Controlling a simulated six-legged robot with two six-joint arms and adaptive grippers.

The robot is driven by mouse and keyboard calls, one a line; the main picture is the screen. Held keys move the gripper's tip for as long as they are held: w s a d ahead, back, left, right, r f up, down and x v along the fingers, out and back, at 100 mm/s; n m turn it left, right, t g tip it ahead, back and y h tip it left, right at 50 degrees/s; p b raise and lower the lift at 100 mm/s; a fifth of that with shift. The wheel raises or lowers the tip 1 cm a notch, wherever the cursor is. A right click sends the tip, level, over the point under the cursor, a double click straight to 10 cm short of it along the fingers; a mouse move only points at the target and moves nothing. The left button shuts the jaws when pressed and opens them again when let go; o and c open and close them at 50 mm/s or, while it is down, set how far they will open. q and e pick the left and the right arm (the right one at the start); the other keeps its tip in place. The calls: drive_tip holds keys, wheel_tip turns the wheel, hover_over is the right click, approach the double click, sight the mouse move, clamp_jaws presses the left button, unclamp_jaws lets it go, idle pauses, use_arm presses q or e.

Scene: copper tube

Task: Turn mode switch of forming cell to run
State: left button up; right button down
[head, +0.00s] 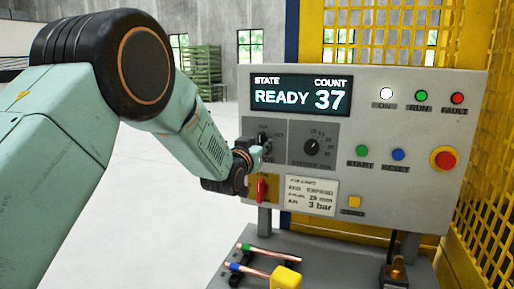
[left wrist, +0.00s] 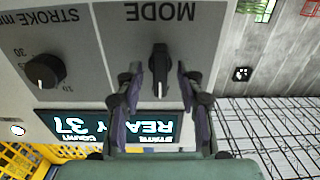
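The mode switch (left wrist: 160,72) is a black knob with a pale pointer line on the grey MODE plate, seen upside down in the left wrist view. My left gripper (left wrist: 158,82) is open, one finger on each side of the knob, with a gap showing on both sides. In the head view my left gripper (head: 262,149) is at the MODE plate of the forming cell's panel (head: 400,120) and hides most of the switch and its label. The display (head: 301,95) reads READY and count 37. My right gripper is not in view.
The stroke knob (head: 311,147) sits right of the MODE plate, and a red lever (head: 262,190) below it. Green start, blue reset and red stop (head: 444,159) buttons are further right. Copper tubes (head: 268,251) lie below the panel. Yellow mesh guards stand behind and right.

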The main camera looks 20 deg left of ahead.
use_arm(q)
drive_tip(key=s, duration=1.2)
drive_tip(key=shift+a, duration=0.2)
drive_tip(key=shift+f, duration=0.1)
drive_tip(key=s+f+g, duration=0.3)
drive_tip(key=s+f, duration=0.2)
drive_tip(key=f, duration=0.5)
drive_tip(key=s+f+g, duration=0.3)
drive_tip(key=s+f, duration=0.3)
drive_tip(key=f, duration=0.5)
drive_tip(key=s+f+g, duration=0.3)
drive_tip(key=s+f, duration=0.2)
drive_tip(key=f, duration=0.5)
drive_tip(key=s+f+g, duration=0.3)
drive_tip(key=s+f, duration=0.1)
drive_tip(key=s, duration=0.6)
drive_tip(key=s+f+g, duration=0.3)
drive_tip(key=s+f, duration=0.1)
drive_tip(key=s, duration=0.6)
drive_tip(key=s+f+g, duration=0.3)
drive_tip(key=s+f, duration=0.2)
drive_tip(key=s, duration=0.5)
wheel_tip(320, 180, down, 15)
drive_tip(key=w+b, duration=0.1)
drive_tip(key=b, duration=1.5)
drive_tip(key=shift+w+a+f+n+y, duration=0.2)
drive_tip(key=shift+w+n+y, duration=0.05)
drive_tip(key=shift+n+y, duration=0.05)
